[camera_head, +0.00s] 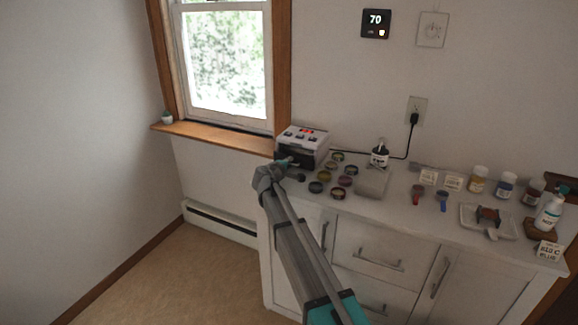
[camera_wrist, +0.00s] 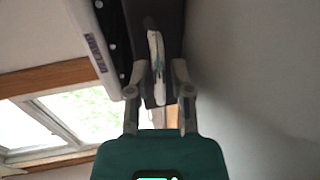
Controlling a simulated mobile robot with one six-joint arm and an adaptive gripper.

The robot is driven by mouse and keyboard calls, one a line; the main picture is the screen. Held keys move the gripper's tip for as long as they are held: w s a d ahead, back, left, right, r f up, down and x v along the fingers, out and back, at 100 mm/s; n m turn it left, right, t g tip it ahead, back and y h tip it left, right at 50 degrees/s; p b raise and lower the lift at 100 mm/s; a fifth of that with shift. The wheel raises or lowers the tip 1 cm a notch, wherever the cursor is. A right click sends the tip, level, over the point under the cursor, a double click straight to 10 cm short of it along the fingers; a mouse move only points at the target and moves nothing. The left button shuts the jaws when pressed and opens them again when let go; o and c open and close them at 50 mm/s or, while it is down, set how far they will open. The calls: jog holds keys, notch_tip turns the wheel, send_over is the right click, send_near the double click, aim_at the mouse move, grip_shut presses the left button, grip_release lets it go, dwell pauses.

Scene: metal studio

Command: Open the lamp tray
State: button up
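The lamp (camera_head: 304,138) is a white box with a dark front and a small red display, on the left end of the counter. In the wrist view its white labelled side (camera_wrist: 93,42) and dark front show close up. My gripper (camera_head: 284,165) is at the lamp's lower front. In the wrist view my gripper (camera_wrist: 159,68) has its fingers apart, one each side of a pale upright strip (camera_wrist: 154,45) with a teal patch. Whether the fingers touch the strip cannot be told. The tray looks to be in the lamp; its edges are hard to make out.
Several small round jars (camera_head: 324,176) stand just right of the lamp. A grey block (camera_head: 371,182), bottles (camera_head: 479,179) and a white dish (camera_head: 470,222) are further right on the counter (camera_head: 400,205). A window sill (camera_head: 215,139) is behind left. The floor at left is clear.

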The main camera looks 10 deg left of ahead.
jog(key=shift+c, duration=0.2)
grip_shut()
jog(key=v, duration=0.3)
jog(key=f+v, duration=0.1)
jog(key=v, duration=0.3)
jog(key=f+v, duration=0.1)
jog(key=v, duration=0.2)
jog(key=shift+s+a, duration=0.1)
jog(key=shift+s, duration=0.25)
jog(key=shift+o, duration=0.2)
grip_release()
jog(key=shift+w, duration=0.15)
